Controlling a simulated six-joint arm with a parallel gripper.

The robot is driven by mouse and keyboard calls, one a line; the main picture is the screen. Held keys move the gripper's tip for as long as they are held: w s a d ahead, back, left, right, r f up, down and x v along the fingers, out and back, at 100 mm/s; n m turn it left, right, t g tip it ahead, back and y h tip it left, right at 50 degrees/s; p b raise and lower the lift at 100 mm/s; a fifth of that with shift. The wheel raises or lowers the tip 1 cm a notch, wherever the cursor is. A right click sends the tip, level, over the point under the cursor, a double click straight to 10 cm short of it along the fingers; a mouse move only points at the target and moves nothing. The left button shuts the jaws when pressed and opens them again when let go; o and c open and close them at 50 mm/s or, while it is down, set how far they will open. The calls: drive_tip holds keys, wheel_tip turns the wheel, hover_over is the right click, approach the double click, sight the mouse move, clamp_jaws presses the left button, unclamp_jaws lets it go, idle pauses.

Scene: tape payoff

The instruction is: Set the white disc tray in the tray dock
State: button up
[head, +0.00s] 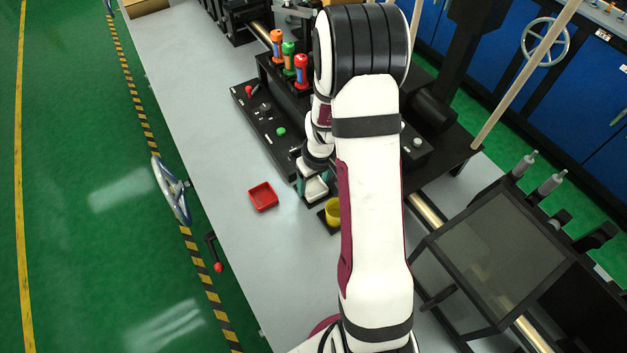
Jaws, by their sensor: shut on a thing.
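My gripper (312,183) points down over the bench, its teal fingers either side of a small white tray (316,189). It is shut on that white tray, just in front of the black control panel. The tray is at or just above a black frame-like part (311,205), which may be the tray dock. I cannot tell whether the tray touches it. My own arm hides part of this area.
A red square tray (263,196) lies on the grey bench to the left. A yellow cup (333,211) stands on a black base close by at right, partly behind my arm. Red, green and orange cylinders (288,56) stand behind the panel (273,118).

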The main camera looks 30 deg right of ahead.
drive_tip(key=shift+f, duration=0.1)
drive_tip(key=o, duration=1.5)
drive_tip(key=shift+c, duration=0.2)
wheel_tip(320, 180, up, 12)
drive_tip(key=s, duration=0.2)
drive_tip(key=s+a+r+m+g+y, duration=0.1)
drive_tip(key=s+a+r, duration=0.3)
drive_tip(key=s+a, duration=0.4)
drive_tip(key=s+a+r+m+g, duration=0.1)
drive_tip(key=s+a+r+m, duration=0.3)
drive_tip(key=s+a, duration=0.5)
drive_tip(key=s, duration=0.3)
drive_tip(key=shift+s+a+r+m+y, duration=0.25)
drive_tip(key=shift+m+y, duration=0.05)
drive_tip(key=shift+y, duration=0.1)
